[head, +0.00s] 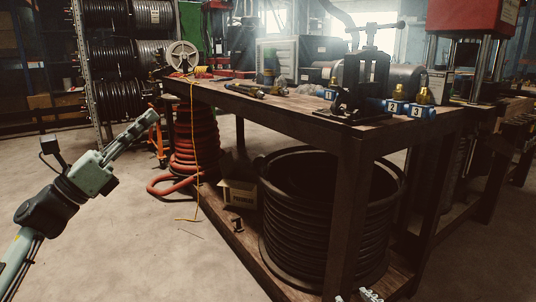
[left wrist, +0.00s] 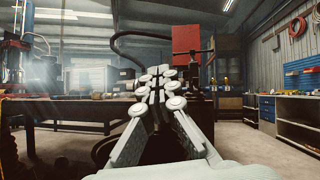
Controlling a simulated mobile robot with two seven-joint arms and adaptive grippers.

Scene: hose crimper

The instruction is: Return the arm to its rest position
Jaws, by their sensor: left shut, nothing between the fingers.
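My left gripper (head: 151,117) is shut and empty. It is held up in free air at the left of the head view, pointing up and to the right, well short of the workbench (head: 290,105). In the left wrist view its pale fingers (left wrist: 157,85) lie together with nothing between them. Pale tips at the bottom edge of the head view look like my right gripper (head: 369,295). Too little of it shows to tell its state.
A dark vise (head: 365,85) and blue numbered blocks (head: 405,108) stand on the bench. A large black hose coil (head: 320,220) and a box (head: 238,193) sit on its lower shelf. A red hose coil (head: 195,140) and a reel rack (head: 110,100) stand behind. The left foreground floor is clear.

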